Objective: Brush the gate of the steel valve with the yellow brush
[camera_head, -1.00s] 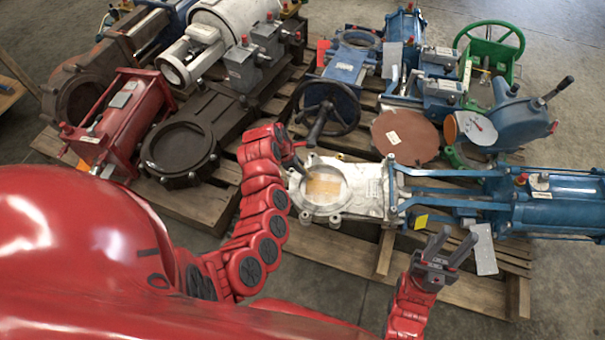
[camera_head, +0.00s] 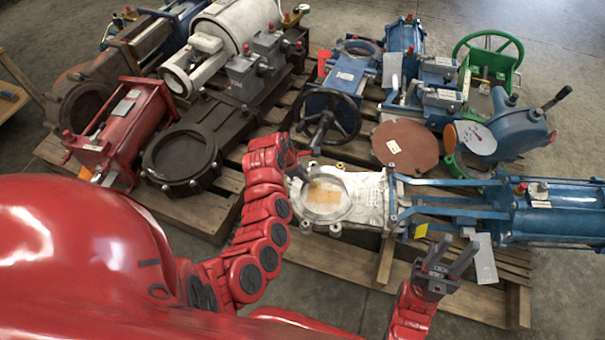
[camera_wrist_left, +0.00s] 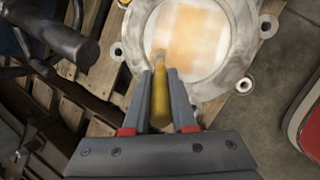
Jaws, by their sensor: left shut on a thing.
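The steel valve (camera_head: 367,204) lies on the pallet, a pale body with a round gate opening. Its gate (camera_head: 325,192) shows a tan patch, also seen in the left wrist view (camera_wrist_left: 186,30). The yellow brush (camera_wrist_left: 160,103) is between the fingers of my left gripper (camera_wrist_left: 160,88), which is shut on its handle. The brush tip points at the gate, over its near part; I cannot tell whether it touches. In the head view my left gripper (camera_head: 297,165) is at the gate's upper left and the brush is mostly hidden. My right gripper (camera_head: 452,264) is open and empty, in front of the valve.
A blue cylinder (camera_head: 560,210) joins the valve on the right by blue bars. A black handwheel (camera_head: 326,118) stands just behind the gate. A rust-coloured disc (camera_head: 404,146) and a dark round valve (camera_head: 182,156) lie nearby. Bare floor is at the lower right.

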